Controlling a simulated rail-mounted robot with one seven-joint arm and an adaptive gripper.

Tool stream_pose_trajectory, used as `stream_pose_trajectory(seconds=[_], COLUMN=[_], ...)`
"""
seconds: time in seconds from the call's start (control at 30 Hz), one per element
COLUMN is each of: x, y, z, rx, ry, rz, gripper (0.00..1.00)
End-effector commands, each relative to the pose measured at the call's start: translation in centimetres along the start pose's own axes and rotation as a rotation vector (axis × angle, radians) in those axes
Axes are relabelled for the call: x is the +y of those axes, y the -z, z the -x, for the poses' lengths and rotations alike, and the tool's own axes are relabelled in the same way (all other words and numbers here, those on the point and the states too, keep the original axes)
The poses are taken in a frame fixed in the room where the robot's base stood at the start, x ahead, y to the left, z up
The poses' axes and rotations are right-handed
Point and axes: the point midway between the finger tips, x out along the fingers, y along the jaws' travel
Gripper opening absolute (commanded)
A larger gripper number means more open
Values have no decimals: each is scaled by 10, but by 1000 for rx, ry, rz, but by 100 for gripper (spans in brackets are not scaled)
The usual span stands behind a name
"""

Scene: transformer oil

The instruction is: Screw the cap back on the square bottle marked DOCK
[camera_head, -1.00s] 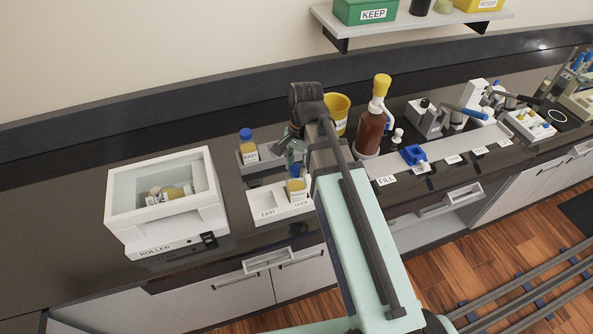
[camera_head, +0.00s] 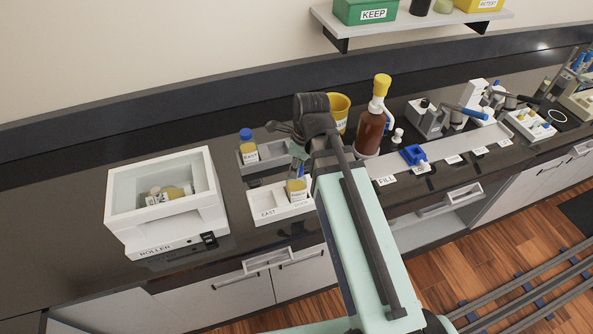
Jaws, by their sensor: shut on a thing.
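The square bottle (camera_head: 296,190) holds yellow liquid and stands upright at the right end of the white tray (camera_head: 266,203), by the tray's DOCK label. The blue cap (camera_head: 302,170) shows as a small patch at the bottle's top. My gripper (camera_head: 299,165) reaches down over the bottle and is shut on the cap. The fingers cover most of the cap and the bottle's neck, so I cannot tell how the cap sits on the thread.
A second bottle with a blue cap (camera_head: 247,147), labelled EAST, stands in the grey rack behind left. The white roller box (camera_head: 165,205) is at left. A yellow cup (camera_head: 339,108) and a brown pump bottle (camera_head: 372,130) stand close behind right. Dark counter is clear between roller and tray.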

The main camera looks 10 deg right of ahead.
Motion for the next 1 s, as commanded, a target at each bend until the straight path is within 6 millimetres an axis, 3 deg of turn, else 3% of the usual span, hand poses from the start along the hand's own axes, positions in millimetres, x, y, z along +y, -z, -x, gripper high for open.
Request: stream_pose_trajectory(seconds=[0.33,0.37,0.4,0.43,0.77,1.0], x=[0,0,0,0,0,-1], y=[0,0,0,0,0,-1], z=[0,0,0,0,0,0], rx=[1,1,1,1,1,1], ry=[11,11,11,11,8,-31], rz=[-79,-79,-79,-78,-57,192], gripper=[0,48,63,67,67,67])
